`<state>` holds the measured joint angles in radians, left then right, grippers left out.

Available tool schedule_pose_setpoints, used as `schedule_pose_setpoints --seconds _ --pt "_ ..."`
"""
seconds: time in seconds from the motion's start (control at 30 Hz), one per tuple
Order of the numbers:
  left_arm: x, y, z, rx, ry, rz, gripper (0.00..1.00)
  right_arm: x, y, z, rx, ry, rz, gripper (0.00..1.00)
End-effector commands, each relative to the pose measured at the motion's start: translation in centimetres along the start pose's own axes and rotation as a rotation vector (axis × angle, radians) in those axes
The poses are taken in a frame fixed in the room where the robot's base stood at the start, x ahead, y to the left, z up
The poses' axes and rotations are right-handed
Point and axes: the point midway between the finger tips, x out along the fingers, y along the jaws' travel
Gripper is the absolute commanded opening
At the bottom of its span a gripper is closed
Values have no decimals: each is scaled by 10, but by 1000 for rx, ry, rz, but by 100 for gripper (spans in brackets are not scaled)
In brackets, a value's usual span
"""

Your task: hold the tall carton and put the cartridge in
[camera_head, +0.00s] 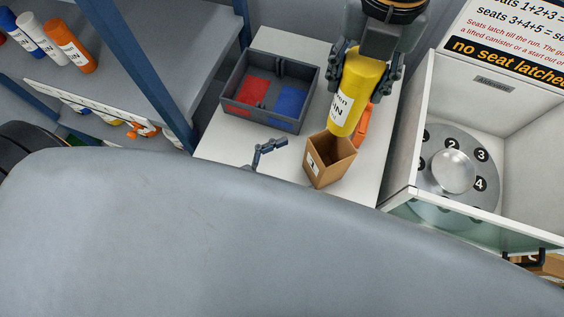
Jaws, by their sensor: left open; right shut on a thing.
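A tall brown cardboard carton (320,168) stands open-topped near the front edge of the white table, with a small white label on its side. My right gripper (365,72) is shut on the yellow cartridge (355,92), which is slightly tilted with its label facing me. The cartridge's lower end overlaps the carton's far rim in the picture; I cannot tell whether it is inside the opening or above it. My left gripper (265,152) is open and empty, left of the carton and apart from it. Most of it is hidden behind a large grey surface.
A grey divided bin (228,108) with red and blue floors stands left of the carton. An orange object (363,127) is behind the carton. A white-walled box with a numbered dial (462,198) stands at right. Shelves at left hold several cartridges (70,45).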

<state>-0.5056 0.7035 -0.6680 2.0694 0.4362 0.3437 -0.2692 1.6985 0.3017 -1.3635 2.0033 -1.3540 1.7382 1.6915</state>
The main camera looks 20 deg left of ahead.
Motion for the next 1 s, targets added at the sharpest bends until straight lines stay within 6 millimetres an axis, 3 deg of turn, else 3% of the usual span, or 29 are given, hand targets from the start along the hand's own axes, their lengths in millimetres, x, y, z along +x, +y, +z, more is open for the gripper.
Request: schedule_pose_setpoints --seconds 0.2,0.4,0.6,0.87,1.0 --pt "45 -1 -1 0 3 -2 100 0 0 0 0 -1 1 1" --pt "72 0 0 -1 0 -1 100 0 0 0 0 -1 1 1" --pt "84 0 1 -1 -2 0 100 0 0 0 0 -1 1 1" --pt "84 0 1 -1 -3 0 100 0 0 0 0 -1 1 1" --pt "84 0 1 -1 -3 0 76 0 0 0 0 -1 1 1"
